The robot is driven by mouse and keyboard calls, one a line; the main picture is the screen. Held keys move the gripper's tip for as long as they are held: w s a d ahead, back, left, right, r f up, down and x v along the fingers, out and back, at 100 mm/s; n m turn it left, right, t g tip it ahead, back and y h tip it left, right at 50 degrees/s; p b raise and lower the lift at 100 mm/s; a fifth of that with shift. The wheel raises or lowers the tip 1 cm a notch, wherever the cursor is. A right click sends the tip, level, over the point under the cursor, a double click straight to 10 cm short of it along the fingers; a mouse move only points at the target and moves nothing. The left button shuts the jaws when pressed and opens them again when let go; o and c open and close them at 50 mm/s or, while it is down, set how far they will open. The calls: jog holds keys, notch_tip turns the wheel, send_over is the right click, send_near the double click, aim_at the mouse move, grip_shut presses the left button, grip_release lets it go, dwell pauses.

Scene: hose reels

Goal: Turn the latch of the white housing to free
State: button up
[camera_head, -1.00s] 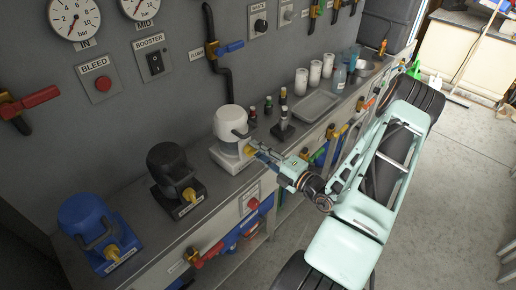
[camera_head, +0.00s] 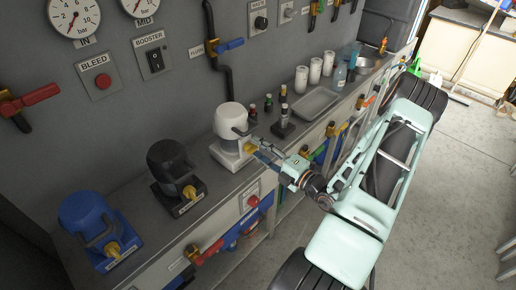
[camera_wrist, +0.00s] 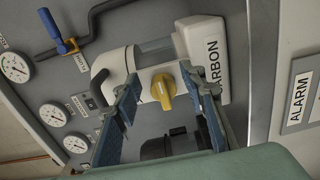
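The white housing (camera_head: 232,135), marked CARBON, stands on the bench by the wall. It also shows in the wrist view (camera_wrist: 209,50), turned on its side. Its yellow latch (camera_wrist: 163,90) faces my gripper and also shows small in the head view (camera_head: 249,148). My gripper (camera_wrist: 158,78) is open, with its two blue-padded fingers on either side of the latch. Gaps show between the latch and both fingers, so neither appears to press on it. In the head view my gripper (camera_head: 259,151) is right at the latch side of the housing.
A black housing (camera_head: 170,168) and a blue housing (camera_head: 92,222), each with a yellow latch, stand to the left. A grey tray (camera_head: 310,102), small bottles and white cups (camera_head: 315,70) stand to the right. Valves and a blue-handled tap (camera_head: 230,45) are on the wall.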

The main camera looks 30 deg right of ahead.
jog(key=v, duration=1.1)
jog(key=shift+s, duration=0.25)
jog(key=shift+r, duration=0.1)
